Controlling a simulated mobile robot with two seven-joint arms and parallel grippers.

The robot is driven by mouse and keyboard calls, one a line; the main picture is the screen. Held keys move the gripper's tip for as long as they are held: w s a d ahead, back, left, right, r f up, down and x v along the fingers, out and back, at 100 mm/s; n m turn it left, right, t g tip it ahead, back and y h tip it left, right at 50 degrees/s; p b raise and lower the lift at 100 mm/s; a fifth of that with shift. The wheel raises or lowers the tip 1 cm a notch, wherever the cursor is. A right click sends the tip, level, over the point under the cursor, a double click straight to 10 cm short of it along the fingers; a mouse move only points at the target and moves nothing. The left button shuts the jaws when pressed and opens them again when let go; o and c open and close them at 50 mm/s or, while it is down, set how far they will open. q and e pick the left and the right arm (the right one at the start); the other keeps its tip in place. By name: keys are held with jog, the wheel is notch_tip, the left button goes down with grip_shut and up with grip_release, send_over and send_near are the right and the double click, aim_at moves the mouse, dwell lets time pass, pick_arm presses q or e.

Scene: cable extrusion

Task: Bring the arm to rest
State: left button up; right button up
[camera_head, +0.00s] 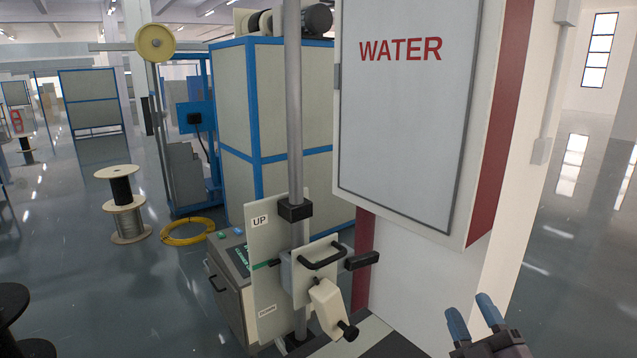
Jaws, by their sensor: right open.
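My right gripper (473,318) shows at the bottom right edge, with two blue-grey fingertips pointing up and a gap between them. It is open and nothing shows between its fingers. It is in front of the lower part of the white wall below the WATER cabinet (400,120), apart from the handle unit to its left. Most of the right arm is out of the picture. My left gripper is not in view.
A grey pole (293,120) carries a slider with a black handle (321,253) beside a plate (263,235) marked UP. A grey control box (232,290) stands left of it. A yellow cable coil (188,231) and a spool (127,220) are on the floor. Open floor (570,270) lies at right.

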jog(key=s+d+f+m+g+h, duration=0.25)
jog(key=f+m, duration=0.25)
jog(key=f, duration=0.6)
jog(key=s+d+f+m+g+h, duration=0.25)
jog(key=f+m+g, duration=0.2)
jog(key=f, duration=0.55)
jog(key=s+f+m+g+b, duration=0.1)
jog(key=s+f+m+g, duration=0.2)
jog(key=s+f, duration=0.8)
notch_tip(320, 180, down, 2)
jog(key=shift+s+a+g, duration=0.4)
jog(key=shift+g, duration=0.2)
